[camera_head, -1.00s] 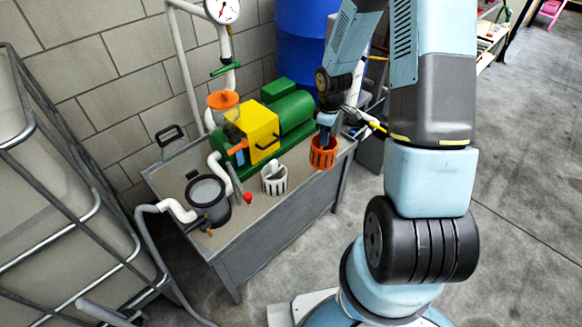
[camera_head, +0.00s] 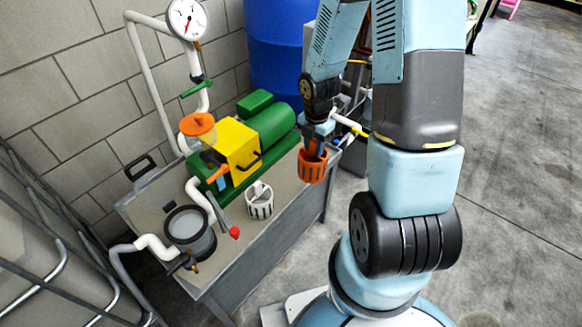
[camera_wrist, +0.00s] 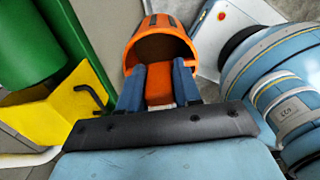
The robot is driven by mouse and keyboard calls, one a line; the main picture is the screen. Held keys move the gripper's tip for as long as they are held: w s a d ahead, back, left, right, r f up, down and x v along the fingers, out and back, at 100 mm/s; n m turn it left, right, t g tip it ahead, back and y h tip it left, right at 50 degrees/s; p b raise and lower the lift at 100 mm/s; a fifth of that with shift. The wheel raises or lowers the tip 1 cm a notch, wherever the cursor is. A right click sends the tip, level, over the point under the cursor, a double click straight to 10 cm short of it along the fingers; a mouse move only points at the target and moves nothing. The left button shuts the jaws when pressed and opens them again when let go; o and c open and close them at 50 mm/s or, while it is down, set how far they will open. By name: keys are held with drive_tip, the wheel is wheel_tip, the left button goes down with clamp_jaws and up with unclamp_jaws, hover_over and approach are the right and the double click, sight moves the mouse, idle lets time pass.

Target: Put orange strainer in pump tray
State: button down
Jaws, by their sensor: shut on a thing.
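The orange strainer (camera_head: 312,166) is a slotted cup at the right end of the grey pump tray (camera_head: 262,235). My gripper (camera_head: 315,142) is above it in the head view and shut on its upper part. In the wrist view my gripper (camera_wrist: 159,88) has its two blue-grey fingers on either side of an orange tab of the strainer (camera_wrist: 160,38), whose open mouth shows behind. I cannot tell whether the strainer touches the tray surface. A white strainer (camera_head: 260,199) stands upright on the tray.
A green and yellow pump (camera_head: 240,146) with an orange-lidded bowl stands along the tray's back. A dark round strainer housing (camera_head: 189,231) and white pipes are at the tray's left. A red-knobbed lever (camera_head: 234,232) stands near it. A blue drum (camera_head: 287,45) is behind.

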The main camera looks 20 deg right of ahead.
drive_tip(key=w+d+f, duration=0.1)
drive_tip(key=w+f, duration=1.1)
drive_tip(key=shift+w+f, duration=0.25)
drive_tip(key=shift+f, duration=0.1)
drive_tip(key=c, duration=0.8)
unclamp_jaws()
